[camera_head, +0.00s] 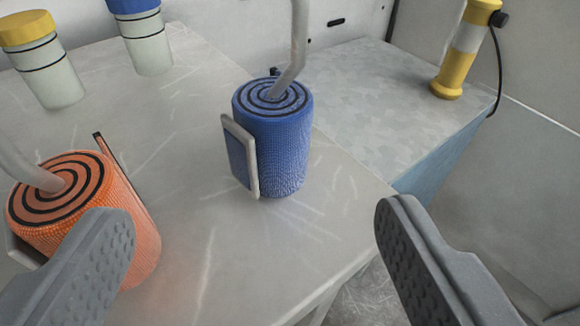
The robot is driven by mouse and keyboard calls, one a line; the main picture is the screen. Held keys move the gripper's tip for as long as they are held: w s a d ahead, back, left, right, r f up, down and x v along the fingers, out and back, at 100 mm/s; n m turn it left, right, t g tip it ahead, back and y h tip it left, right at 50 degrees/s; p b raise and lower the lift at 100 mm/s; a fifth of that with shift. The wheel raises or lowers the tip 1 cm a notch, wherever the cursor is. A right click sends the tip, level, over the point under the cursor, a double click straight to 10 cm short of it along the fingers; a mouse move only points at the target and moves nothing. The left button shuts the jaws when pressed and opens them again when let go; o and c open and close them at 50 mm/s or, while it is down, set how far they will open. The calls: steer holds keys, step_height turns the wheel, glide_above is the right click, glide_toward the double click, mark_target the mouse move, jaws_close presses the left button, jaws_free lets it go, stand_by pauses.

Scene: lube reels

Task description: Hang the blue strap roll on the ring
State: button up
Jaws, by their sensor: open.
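The blue strap roll (283,148) stands upright on the grey table, with a flat blue-faced plate (240,157) on its left side. A pale grey bent rod (298,45) rises from the centre of its top. My gripper (255,245) is open, its two grey fingers wide apart at the lower left and lower right. The blue roll lies ahead, between the finger lines, and neither finger touches it. No separate ring can be made out; whether the bent rod belongs to it I cannot tell.
An orange strap roll (135,225) with a similar rod stands at left, partly behind my left finger. Yellow-capped (45,75) and blue-capped (148,45) jars stand at the back left. A yellow and white post (465,50) stands on a lower surface at right. The table front is clear.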

mark_target(273, 129)
steer(key=b+x, duration=0.1)
steer(key=x, duration=0.6)
steer(key=shift+w+f, duration=0.15)
steer(key=shift+w, duration=0.1)
steer(key=shift+w+d+f, duration=0.1)
steer(key=shift+w+f, duration=0.05)
steer(key=shift+w, duration=0.25)
steer(key=shift+w+d+f, duration=0.1)
steer(key=shift+w+f, duration=0.05)
steer(key=shift+w, duration=0.2)
steer(key=b+x, duration=0.1)
steer(key=x, duration=0.3)
steer(key=shift+w+d, duration=0.15)
steer(key=shift+d, duration=0.05)
steer(key=c, duration=1.2)
steer(key=shift+r, duration=0.1)
